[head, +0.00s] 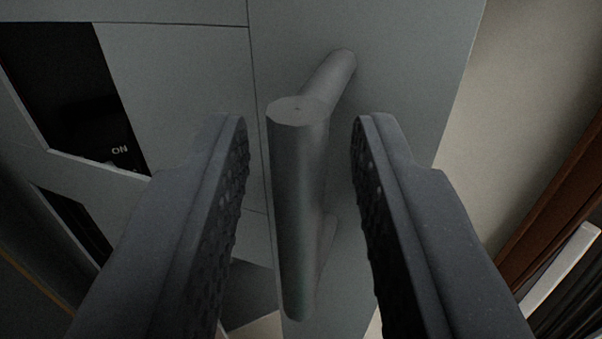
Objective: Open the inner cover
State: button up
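The inner cover (180,85) is a flat grey panel that fills the upper left and middle of the head view. A grey round bar handle (298,190) stands off it on posts; the upper post (332,80) shows clearly. My gripper (301,125) is open, with one dark, ridged finger on each side of the handle. Gaps show between the bar and both fingers, so I see no contact. The fingers hide parts of the panel beside and below the handle.
A dark cutout (75,90) with a switch marked "ON" is at the left. A beige surface (525,110) lies right of the panel edge. A brown strip (560,200) and a pale bar (560,268) are at the far right.

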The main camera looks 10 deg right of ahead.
jog(key=shift+s, duration=0.15)
jog(key=s+a+b, duration=0.1)
jog(key=s+a, duration=0.1)
jog(key=s, duration=0.9)
jog(key=shift+s+a, duration=0.2)
jog(key=shift+s, duration=0.05)
